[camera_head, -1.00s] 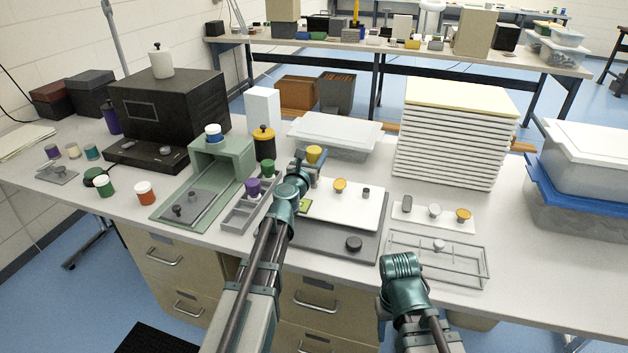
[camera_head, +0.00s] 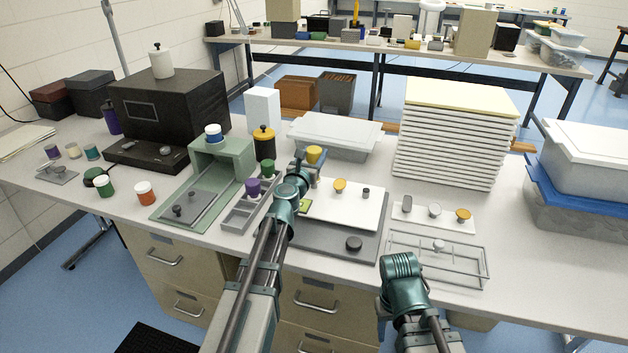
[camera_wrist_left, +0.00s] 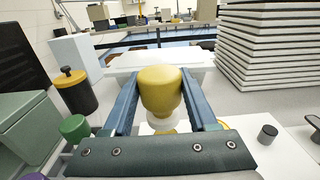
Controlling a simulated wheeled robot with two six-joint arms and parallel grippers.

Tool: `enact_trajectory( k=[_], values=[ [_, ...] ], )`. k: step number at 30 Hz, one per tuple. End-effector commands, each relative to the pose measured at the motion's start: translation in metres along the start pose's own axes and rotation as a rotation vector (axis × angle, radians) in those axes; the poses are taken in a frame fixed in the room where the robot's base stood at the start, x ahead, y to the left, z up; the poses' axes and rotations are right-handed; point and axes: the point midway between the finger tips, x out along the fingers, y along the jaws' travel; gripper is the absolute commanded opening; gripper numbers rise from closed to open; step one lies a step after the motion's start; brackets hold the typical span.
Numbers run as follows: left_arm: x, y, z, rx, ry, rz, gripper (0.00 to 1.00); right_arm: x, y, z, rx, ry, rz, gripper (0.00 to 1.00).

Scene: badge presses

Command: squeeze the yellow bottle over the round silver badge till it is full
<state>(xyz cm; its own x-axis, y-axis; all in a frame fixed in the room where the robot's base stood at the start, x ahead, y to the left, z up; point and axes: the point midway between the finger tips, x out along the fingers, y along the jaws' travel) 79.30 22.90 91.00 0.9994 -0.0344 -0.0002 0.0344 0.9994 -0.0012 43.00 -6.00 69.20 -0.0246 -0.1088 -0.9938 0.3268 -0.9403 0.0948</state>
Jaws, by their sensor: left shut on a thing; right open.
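My left gripper (camera_head: 310,160) is shut on the yellow bottle (camera_head: 314,153). In the left wrist view the bottle (camera_wrist_left: 160,90) sits between the two blue fingers, with a paler part at its lower end. It is held over the back left of a white plate (camera_head: 325,212). A round silver piece (camera_head: 434,210) stands on a small white strip to the right, between a grey oblong piece and a yellow-topped one. Another silver round piece (camera_head: 439,246) is at the wire rack. My right gripper (camera_head: 402,268) is low at the front, open.
A yellow-topped piece (camera_head: 339,185) and a dark knob (camera_head: 366,192) stand on the white plate. A green press frame (camera_head: 222,150), purple and green bottles and a black-and-yellow jar (camera_head: 264,143) are at the left. A white stack (camera_head: 450,145) and lidded bin (camera_head: 335,132) stand behind.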

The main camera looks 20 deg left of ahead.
Motion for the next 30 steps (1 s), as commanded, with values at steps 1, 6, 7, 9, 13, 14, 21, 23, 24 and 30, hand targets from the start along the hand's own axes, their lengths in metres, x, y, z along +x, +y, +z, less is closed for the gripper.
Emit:
enact_trajectory(
  k=[1, 6, 7, 9, 13, 14, 21, 23, 24, 30],
  values=[
    [0.0, 0.0, 0.003, 0.0, 0.0, 0.0, 0.29, -0.002, 0.0, 0.0, 0.0, 0.0, 0.0, 0.5],
    [0.0, 0.0, 0.014, 0.0, 0.0, 0.0, 0.29, -0.014, 0.001, 0.001, 0.0, 0.0, 0.0, 0.5],
    [0.0, 0.0, 0.016, 0.0, 0.0, 0.0, 0.29, -0.016, 0.002, 0.001, 0.0, 0.0, 0.0, 0.5],
    [0.0, 0.0, 0.022, 0.0, 0.0, 0.0, 0.29, -0.022, 0.002, 0.001, 0.0, 0.0, 0.0, 0.5],
    [0.0, 0.0, 0.032, 0.0, 0.0, 0.0, 0.29, -0.032, 0.003, 0.002, 0.0, 0.0, 0.0, 0.5],
    [0.0, 0.0, 0.034, 0.0, 0.0, 0.0, 0.29, -0.034, 0.003, 0.002, 0.0, 0.0, 0.0, 0.5],
    [0.0, 0.0, 0.052, 0.0, 0.0, 0.0, 0.29, -0.052, 0.005, 0.003, 0.0, 0.0, 0.0, 0.5],
    [0.0, 0.0, 0.057, 0.0, 0.0, 0.0, 0.29, -0.057, 0.005, 0.003, 0.0, 0.0, 0.0, 0.5],
    [0.0, 0.0, 0.059, 0.0, 0.0, 0.0, 0.29, -0.059, 0.006, 0.004, 0.0, 0.0, 0.0, 0.5],
    [0.0, 0.0, 0.06, 0.0, 0.0, 0.0, 0.29, -0.059, 0.006, 0.004, 0.0, 0.0, 0.0, 0.5]
  ],
)
